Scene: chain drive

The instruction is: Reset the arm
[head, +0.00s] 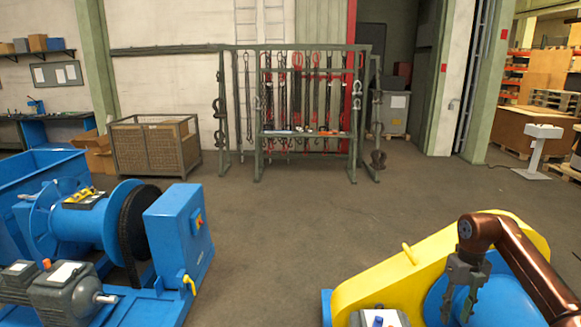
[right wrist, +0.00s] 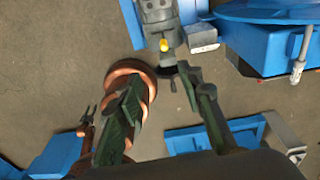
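My right arm, copper-brown, comes in from the right edge in the head view. Its dark grey gripper (head: 460,303) points down in front of the blue disc and yellow guard, with no object visible in it. In the right wrist view the two fingers of my right gripper (right wrist: 160,78) stand apart, with floor and copper parts of my body showing between and beyond them. My left arm does not show in the head view. Small dark prongs at the left of the right wrist view may be my left gripper, too small to read.
A yellow guard (head: 385,279) and blue disc (head: 495,303) are close around the right gripper. A blue winch drum (head: 85,225), dark chain wheel (head: 135,235), blue cabinet (head: 180,240) and grey motor (head: 65,295) stand at left. The floor (head: 290,225) between is clear. A chain rack (head: 258,150) stands behind.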

